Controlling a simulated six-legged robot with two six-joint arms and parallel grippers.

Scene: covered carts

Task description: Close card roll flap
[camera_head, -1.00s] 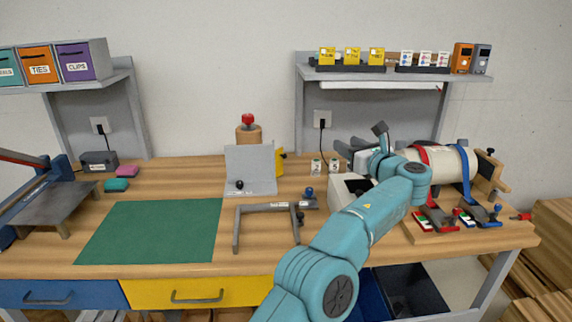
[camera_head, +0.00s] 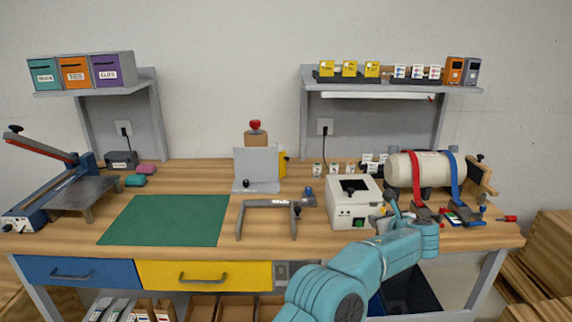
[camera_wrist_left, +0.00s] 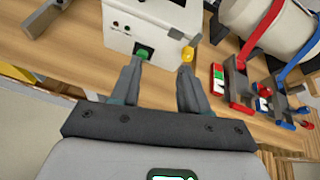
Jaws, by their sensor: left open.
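A cream roll (camera_head: 404,170) lies on a wooden stand at the right of the bench, with a red strap (camera_head: 416,182) and a blue strap (camera_head: 455,176) around it. In the left wrist view the roll (camera_wrist_left: 285,18) is at upper right, and the red strap (camera_wrist_left: 262,35) runs down to a dark clamp (camera_wrist_left: 239,88). No flap can be made out clearly. My left gripper (camera_head: 386,211) is open and empty, low in front of the roll and beside the white box. Its spread fingers (camera_wrist_left: 164,62) show in the left wrist view. My right gripper is not seen.
The white box (camera_head: 353,204) with a green button stands left of my gripper. Dark clamps with red and blue parts (camera_head: 462,215) lie by the bench's right front edge. A grey frame (camera_head: 268,205) and green mat (camera_head: 166,219) are farther left.

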